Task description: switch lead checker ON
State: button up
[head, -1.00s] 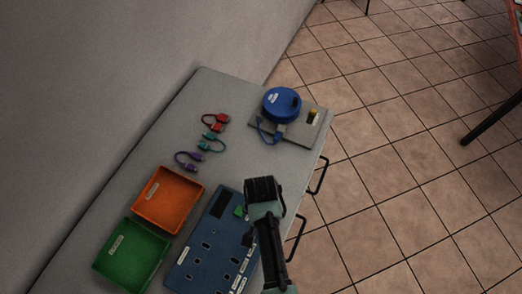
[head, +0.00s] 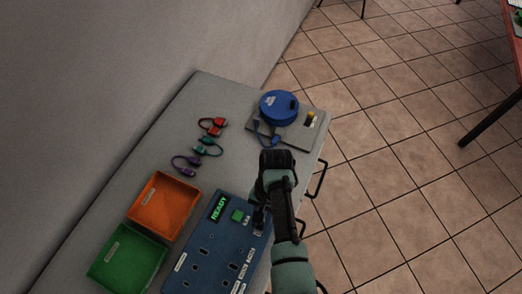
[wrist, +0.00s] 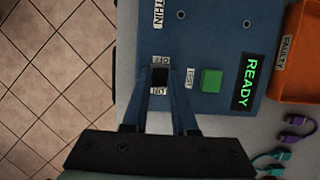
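The lead checker is a blue panel (head: 200,258) on the bench, with sockets. Its display (head: 218,207) is lit green and reads READY; it also shows in the wrist view (wrist: 246,83). A green TEST button (wrist: 211,81) sits beside the display. The black power switch (wrist: 160,77) lies between OFF and ON labels in the wrist view; its tilt is hard to tell. My gripper (wrist: 160,95) is over the switch, its fingers apart with a gap between them and nothing held. In the head view, my gripper (head: 259,215) is at the checker's right edge and partly hides it.
An orange tray (head: 143,213) and a green tray (head: 103,284) stand left of the checker. Red (head: 211,127), green (head: 208,146) and purple (head: 186,166) leads lie behind them. A blue round reel (head: 278,107) stands on a grey plate at the far end.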

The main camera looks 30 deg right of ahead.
jog(key=o, duration=0.4)
jog(key=p+v, duration=0.2)
jog(key=v, duration=1.1)
